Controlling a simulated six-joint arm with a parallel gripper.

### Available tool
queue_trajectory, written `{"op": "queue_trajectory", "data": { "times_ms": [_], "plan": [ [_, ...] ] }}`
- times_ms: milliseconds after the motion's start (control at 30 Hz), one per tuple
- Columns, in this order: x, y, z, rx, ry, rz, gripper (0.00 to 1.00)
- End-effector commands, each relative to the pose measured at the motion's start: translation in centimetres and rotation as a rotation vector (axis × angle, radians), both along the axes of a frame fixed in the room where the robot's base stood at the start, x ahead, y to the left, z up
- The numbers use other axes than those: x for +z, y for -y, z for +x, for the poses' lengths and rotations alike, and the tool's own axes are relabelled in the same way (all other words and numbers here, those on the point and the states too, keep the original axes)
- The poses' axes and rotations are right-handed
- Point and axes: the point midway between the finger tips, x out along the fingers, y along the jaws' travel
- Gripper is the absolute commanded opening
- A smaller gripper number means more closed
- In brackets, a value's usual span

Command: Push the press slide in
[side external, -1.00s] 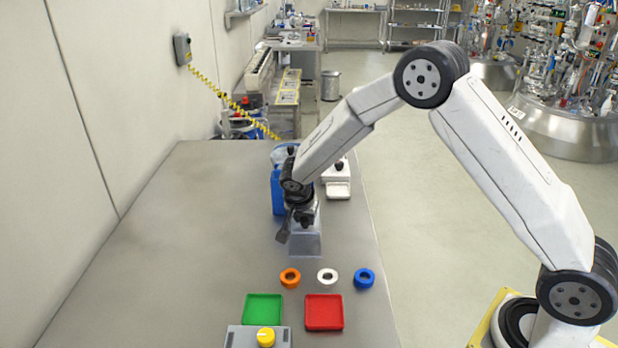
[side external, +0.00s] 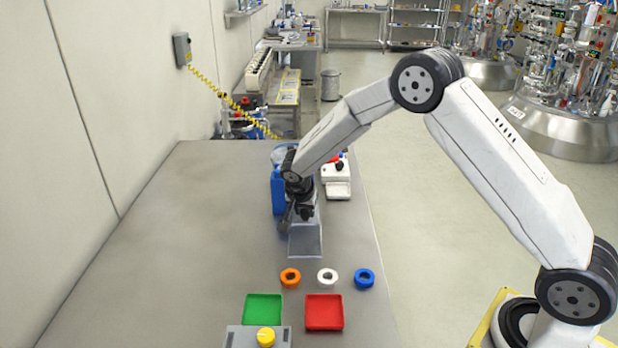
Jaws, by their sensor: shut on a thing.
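A grey metal piece, apparently the press (side external: 305,243), stands on the table with its flat front part showing below my gripper. My gripper (side external: 299,217) points down over its far part and is shut on what seems to be the press slide. The jaws and my arm's wrist cover most of the slide, so its shape and how far in it sits cannot be told.
A blue container (side external: 278,190) stands close to my wrist on the left. A white device (side external: 338,188) is on the right. Orange (side external: 290,285), white (side external: 327,284) and blue (side external: 364,286) rings lie nearer, with green (side external: 262,296) and red (side external: 323,325) trays. The table's left is clear.

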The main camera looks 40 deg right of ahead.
Motion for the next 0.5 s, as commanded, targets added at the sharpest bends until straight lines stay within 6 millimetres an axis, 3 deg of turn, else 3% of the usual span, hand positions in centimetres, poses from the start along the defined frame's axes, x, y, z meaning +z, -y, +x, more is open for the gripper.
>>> {"op": "queue_trajectory", "data": {
  "times_ms": [300, 333, 433, 500],
  "plan": [
    [0.18, 0.42, 0.51, 0.002, 0.009, 0.0, 0.0],
    [0.18, 0.44, 0.52, 0.002, 0.01, -0.001, 0.4],
    [0.16, 0.46, 0.48, 0.002, 0.008, -0.001, 0.71],
    [0.13, 0.4, 0.43, 0.001, 0.007, -0.001, 0.72]
  ]
}}
